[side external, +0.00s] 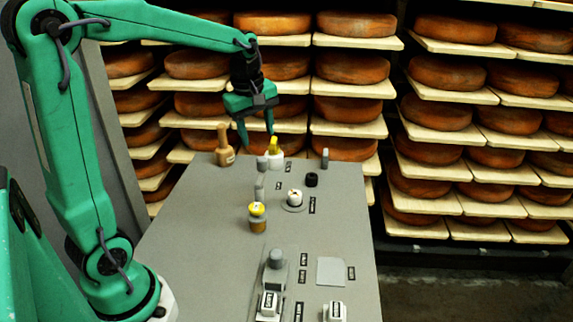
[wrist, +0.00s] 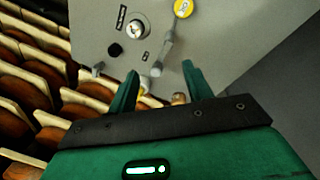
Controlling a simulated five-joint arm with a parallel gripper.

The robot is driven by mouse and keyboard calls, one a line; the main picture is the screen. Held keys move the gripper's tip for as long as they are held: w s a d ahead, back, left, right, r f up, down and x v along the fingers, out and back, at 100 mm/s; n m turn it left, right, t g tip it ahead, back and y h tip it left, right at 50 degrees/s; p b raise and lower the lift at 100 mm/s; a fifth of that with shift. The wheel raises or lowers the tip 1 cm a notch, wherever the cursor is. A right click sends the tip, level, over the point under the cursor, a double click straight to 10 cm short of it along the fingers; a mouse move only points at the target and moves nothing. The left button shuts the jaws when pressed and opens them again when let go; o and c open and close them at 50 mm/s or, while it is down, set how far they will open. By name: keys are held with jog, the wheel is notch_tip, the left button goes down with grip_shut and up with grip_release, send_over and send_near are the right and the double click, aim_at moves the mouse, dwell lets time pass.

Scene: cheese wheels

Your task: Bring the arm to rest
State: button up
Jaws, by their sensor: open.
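My green arm reaches over the far end of a grey table (side external: 200,240). My gripper (side external: 257,141) points down with its two green fingers apart and nothing between them. It hangs above the table's far edge, close to a tan wooden-handled piece (side external: 224,148) on its left and a white piece with a yellow top (side external: 275,158) on its right. I cannot tell whether it touches either. In the wrist view the open gripper (wrist: 160,70) shows both fingers, with small parts of pieces partly hidden behind its dark bar.
A yellow-topped brown cylinder (side external: 257,219), a white knob on a round base (side external: 294,197), a black cylinder (side external: 311,180) and grey posts stand on the table. White blocks (side external: 334,312) and a grey square (side external: 331,271) are nearer. Cheese shelves (side external: 350,85) stand behind. The table's left side is clear.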

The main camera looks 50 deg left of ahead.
jog(key=s+d+m+t, duration=0.2)
jog(key=s+d+m, duration=0.3)
jog(key=s+m, duration=0.3)
jog(key=s+d+m+t, duration=0.1)
jog(key=s+d+m, duration=0.4)
jog(key=s+m, duration=0.3)
jog(key=shift+r+m+t, duration=0.4)
